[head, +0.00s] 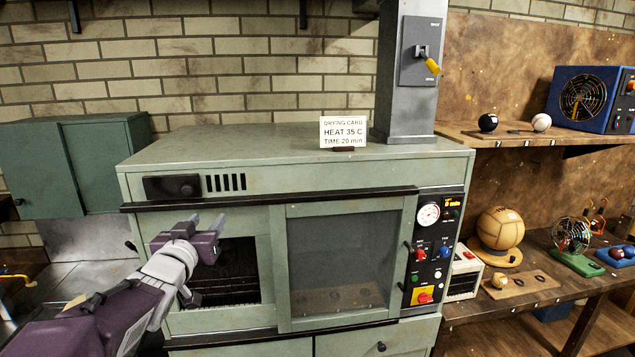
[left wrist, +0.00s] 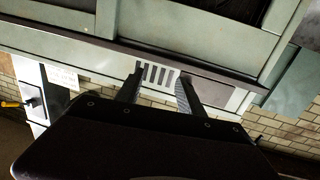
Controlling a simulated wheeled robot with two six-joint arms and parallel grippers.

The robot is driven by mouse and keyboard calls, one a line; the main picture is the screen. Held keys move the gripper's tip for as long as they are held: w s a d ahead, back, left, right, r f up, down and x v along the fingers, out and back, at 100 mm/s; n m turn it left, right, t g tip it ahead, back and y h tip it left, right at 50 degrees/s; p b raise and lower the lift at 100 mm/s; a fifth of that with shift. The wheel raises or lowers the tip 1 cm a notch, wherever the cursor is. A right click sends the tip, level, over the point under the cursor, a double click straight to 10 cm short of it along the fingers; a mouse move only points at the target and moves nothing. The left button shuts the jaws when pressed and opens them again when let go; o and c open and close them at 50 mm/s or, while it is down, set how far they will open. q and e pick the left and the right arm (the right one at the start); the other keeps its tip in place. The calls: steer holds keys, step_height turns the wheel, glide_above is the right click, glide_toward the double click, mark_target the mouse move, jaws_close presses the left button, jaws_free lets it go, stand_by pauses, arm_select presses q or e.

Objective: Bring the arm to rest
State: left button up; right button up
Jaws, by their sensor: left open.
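My left gripper (head: 206,221) is raised in front of the left part of the green drying cabinet (head: 250,145). Its two fingers are apart with nothing between them. In the left wrist view the picture is upside down, and the fingers (left wrist: 158,88) frame the cabinet's vent slots. The cabinet's left opening (head: 232,275) shows a dark rack inside, partly hidden by my gripper and forearm. A glass panel (head: 338,262) covers the right part. My right gripper is not in view.
A card (head: 343,132) stands on the cabinet top by a grey column (head: 410,80) with a yellow-handled switch. A control panel (head: 433,250) is at the cabinet's right. A tan ball (head: 501,228) and small devices sit on the right bench; a black ball (head: 488,122) and white ball (head: 541,122) are on the shelf.

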arm_select(q)
steer(key=s+d+f+g+h+b, duration=0.1)
steer(key=s+d+f+g, duration=0.3)
steer(key=f, duration=0.8)
steer(key=s+d+f+g+h+b, duration=0.1)
steer(key=d+f+g, duration=0.3)
steer(key=f, duration=0.7)
steer(key=s+d+f+g, duration=0.1)
steer(key=s+f+g, duration=0.3)
steer(key=s, duration=0.6)
steer(key=s+d+f+m+g, duration=0.1)
steer(key=s+f+g, duration=0.3)
steer(key=s+f, duration=0.5)
steer(key=shift+s+d+f, duration=0.2)
steer(key=shift+s+d, duration=0.25)
steer(key=shift+d, duration=0.1)
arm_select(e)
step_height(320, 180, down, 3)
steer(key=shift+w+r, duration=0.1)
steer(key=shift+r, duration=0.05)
